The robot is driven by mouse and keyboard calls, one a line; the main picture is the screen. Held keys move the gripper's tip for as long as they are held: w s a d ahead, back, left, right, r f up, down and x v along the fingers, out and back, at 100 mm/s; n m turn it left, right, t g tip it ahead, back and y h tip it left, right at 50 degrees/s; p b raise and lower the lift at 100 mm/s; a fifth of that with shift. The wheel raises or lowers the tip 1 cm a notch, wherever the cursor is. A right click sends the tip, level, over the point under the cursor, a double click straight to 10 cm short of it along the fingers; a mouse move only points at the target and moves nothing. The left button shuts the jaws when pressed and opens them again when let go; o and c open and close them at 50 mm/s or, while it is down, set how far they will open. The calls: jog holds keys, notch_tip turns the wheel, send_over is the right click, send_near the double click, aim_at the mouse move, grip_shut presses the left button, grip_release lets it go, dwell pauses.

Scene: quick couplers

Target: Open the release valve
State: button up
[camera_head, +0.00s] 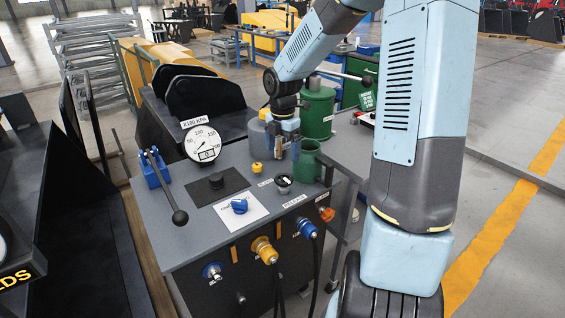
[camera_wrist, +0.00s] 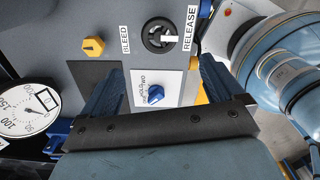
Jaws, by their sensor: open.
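The release valve (camera_head: 283,183) is a dark round knob on the grey console top. In the wrist view the release valve (camera_wrist: 159,36) shows a light handle bar across it, with a "RELEASE" label beside it. My gripper (camera_head: 284,152) hangs over the back of the console, behind the valve in the head view, and touches nothing that I can see. In the wrist view my gripper (camera_wrist: 160,75) has its two blue fingers wide apart with nothing between them; the valve lies beyond the fingertips.
A yellow bleed knob (camera_wrist: 94,46) and a blue knob (camera_head: 240,206) on a white plate are near. A gauge (camera_head: 204,142) and a black-balled lever (camera_head: 180,217) are at left. Hoses (camera_head: 269,252) plug into the front.

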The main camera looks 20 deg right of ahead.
jog(key=shift+r, duration=1.5)
jog(key=s+r+m+t, duration=0.2)
jog(key=s+r+m, duration=0.6)
jog(key=s+m, duration=0.4)
jog(key=s+r+m+t, duration=0.3)
jog(key=s+r+m, duration=0.5)
jog(key=s+m, duration=0.4)
jog(key=s, duration=0.3)
jog(key=shift+s+r+t, duration=0.25)
jog(key=shift+r+t, duration=0.05)
